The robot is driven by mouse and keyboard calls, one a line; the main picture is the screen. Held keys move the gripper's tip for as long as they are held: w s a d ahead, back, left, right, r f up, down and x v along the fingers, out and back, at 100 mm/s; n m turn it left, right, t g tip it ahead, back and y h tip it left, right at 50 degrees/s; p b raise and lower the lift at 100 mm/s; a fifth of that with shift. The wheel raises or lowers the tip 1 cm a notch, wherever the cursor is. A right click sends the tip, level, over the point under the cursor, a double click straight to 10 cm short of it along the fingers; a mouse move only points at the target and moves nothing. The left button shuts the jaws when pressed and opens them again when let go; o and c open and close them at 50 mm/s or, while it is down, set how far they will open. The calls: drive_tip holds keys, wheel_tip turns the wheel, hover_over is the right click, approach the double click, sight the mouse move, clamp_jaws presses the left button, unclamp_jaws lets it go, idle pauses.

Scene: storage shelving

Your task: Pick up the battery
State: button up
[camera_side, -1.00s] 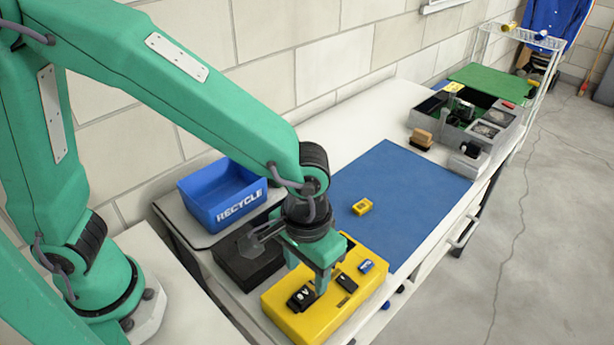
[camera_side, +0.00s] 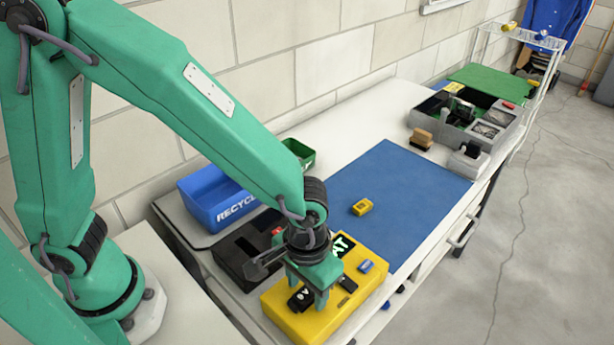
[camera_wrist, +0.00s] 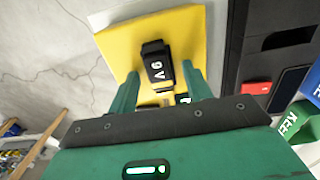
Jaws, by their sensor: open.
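A black block marked 9V (camera_side: 299,299), which looks like a battery, stands on the yellow box (camera_side: 333,317) in the side view. It also shows in the wrist view (camera_wrist: 157,66), near the tips of my gripper. My gripper (camera_side: 307,297) points down over the yellow box with its fingers apart. In the wrist view my gripper (camera_wrist: 160,76) has one finger on each side of the block's lower end. I cannot tell whether either finger touches it. A smaller black piece (camera_side: 347,284) and a small blue piece (camera_side: 366,267) also sit on the yellow box.
A black box (camera_side: 235,262) with a red piece (camera_side: 277,231) stands beside the yellow box. Behind are a blue RECYCLE bin (camera_side: 207,199) and a green bin (camera_side: 304,153). A blue mat (camera_side: 400,195) holds a small yellow item (camera_side: 362,207) and is otherwise clear.

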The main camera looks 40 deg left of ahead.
sight(306, 293)
idle(0.3)
clamp_jaws()
drive_tip(key=shift+r, duration=0.7)
wheel_tip(306, 293, up, 3)
drive_tip(key=shift+s+d+r, duration=0.1)
drive_tip(key=shift+s, duration=0.05)
drive_tip(key=s+d+r, duration=0.3)
drive_tip(key=s+r, duration=0.3)
drive_tip(key=s, duration=0.5)
drive_tip(key=shift+r, duration=0.2)
